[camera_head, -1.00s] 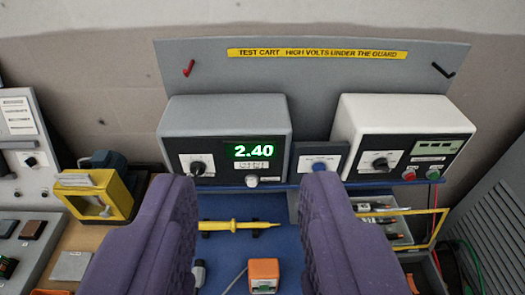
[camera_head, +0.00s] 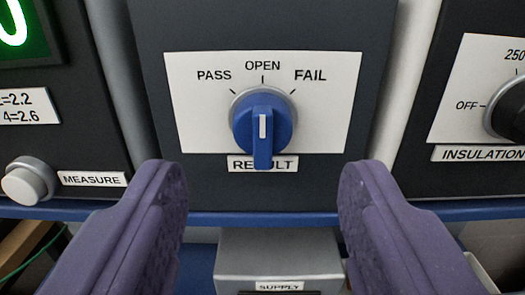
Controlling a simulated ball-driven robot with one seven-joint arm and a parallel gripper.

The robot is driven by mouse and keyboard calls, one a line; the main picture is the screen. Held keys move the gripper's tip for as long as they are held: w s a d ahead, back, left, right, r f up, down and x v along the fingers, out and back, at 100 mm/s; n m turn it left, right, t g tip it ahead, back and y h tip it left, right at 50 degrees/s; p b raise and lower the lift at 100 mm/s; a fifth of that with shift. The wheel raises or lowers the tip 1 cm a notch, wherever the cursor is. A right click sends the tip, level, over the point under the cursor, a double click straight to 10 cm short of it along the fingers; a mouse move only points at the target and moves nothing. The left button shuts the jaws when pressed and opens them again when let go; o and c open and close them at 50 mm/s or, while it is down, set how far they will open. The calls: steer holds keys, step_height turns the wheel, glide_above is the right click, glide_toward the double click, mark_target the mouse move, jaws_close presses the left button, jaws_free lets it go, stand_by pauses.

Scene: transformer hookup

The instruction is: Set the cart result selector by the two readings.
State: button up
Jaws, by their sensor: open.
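The result selector is a blue knob (camera_head: 263,128) with a white line, on a white plate (camera_head: 205,120) marked PASS, OPEN and FAIL. Its white line stands upright, in line with OPEN at the top. My gripper (camera_head: 264,175) is open and empty, its purple fingers apart on either side below the knob, not touching it in the picture. The left meter's green display (camera_head: 18,30) shows only part of a last digit, which looks like 0. The right-hand insulation tester (camera_head: 480,110) shows part of its dial and OFF; its display is out of view.
A round grey MEASURE button (camera_head: 30,181) is at the left. A blue shelf edge (camera_head: 265,218) runs below the panels. A grey SUPPLY box (camera_head: 278,262) sits under it, between my fingers.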

mark_target(263, 143)
steer(key=w, duration=0.5)
steer(key=shift+a+b, duration=0.1)
steer(key=shift+b, duration=0.2)
steer(key=c, duration=1)
steer(key=shift+c, duration=0.2)
